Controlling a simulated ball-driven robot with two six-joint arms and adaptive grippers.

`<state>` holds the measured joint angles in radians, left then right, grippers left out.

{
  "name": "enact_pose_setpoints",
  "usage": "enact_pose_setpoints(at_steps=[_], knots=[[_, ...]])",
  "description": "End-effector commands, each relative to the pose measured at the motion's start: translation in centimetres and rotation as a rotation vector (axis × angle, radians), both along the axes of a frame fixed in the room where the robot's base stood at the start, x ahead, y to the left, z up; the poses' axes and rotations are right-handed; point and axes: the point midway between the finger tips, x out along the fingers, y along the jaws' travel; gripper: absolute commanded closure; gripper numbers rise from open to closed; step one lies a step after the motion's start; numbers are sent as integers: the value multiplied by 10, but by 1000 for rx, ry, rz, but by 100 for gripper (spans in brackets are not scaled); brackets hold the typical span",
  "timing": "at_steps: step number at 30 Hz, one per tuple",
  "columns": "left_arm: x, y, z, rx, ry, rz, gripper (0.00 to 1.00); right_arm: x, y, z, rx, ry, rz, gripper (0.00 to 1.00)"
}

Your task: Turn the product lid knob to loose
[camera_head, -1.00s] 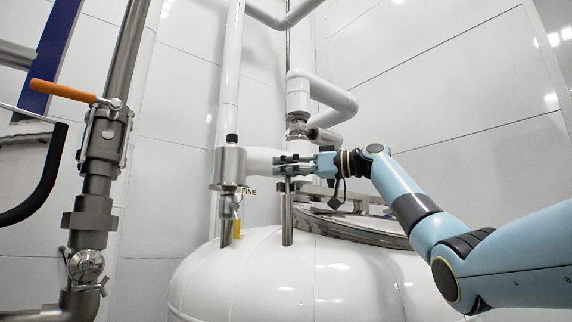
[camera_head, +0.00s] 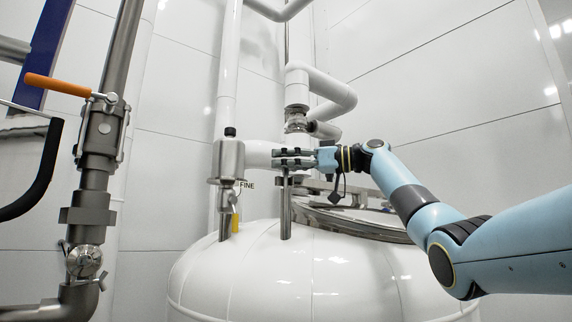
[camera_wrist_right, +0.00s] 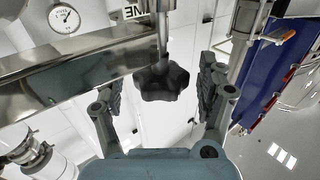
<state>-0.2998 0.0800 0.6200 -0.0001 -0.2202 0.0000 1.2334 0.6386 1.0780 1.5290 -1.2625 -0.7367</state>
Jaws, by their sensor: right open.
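The black lobed knob (camera_wrist_right: 162,82) hangs on a metal stem in the right wrist view. My right gripper (camera_wrist_right: 157,92) is open, with one finger on each side of the knob and visible gaps between them. In the head view the right gripper (camera_head: 292,157) points left above the white tank, at the left side of the round metal lid (camera_head: 355,222). I cannot make out the knob in the head view.
A steel fitting (camera_head: 229,160) with a black cap stands just left of the right gripper. White pipes (camera_head: 298,85) rise behind it. A steel valve with an orange handle (camera_head: 57,84) is at the far left. A steel beam (camera_wrist_right: 90,75) crosses the wrist view, near a round gauge (camera_wrist_right: 64,17).

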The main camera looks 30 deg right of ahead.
Motion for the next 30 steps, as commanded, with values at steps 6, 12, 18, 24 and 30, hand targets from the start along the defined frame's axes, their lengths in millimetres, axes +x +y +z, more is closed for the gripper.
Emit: enact_pose_setpoints(at_steps=[6,12,18,24,30], knots=[[-1,1,0,1,1,0,100,-3,-3,0,-1,-1,-1,26],[-1,0,0,0,1,0,100,-27,-26,-1,-3,2,-6,26],[0,0,0,0,0,0,100,-62,-56,-1,-3,2,-5,26],[0,0,0,0,0,0,100,-84,-75,-1,-1,2,-3,26],[0,0,0,0,0,0,100,-91,-80,0,-1,1,-1,26]])
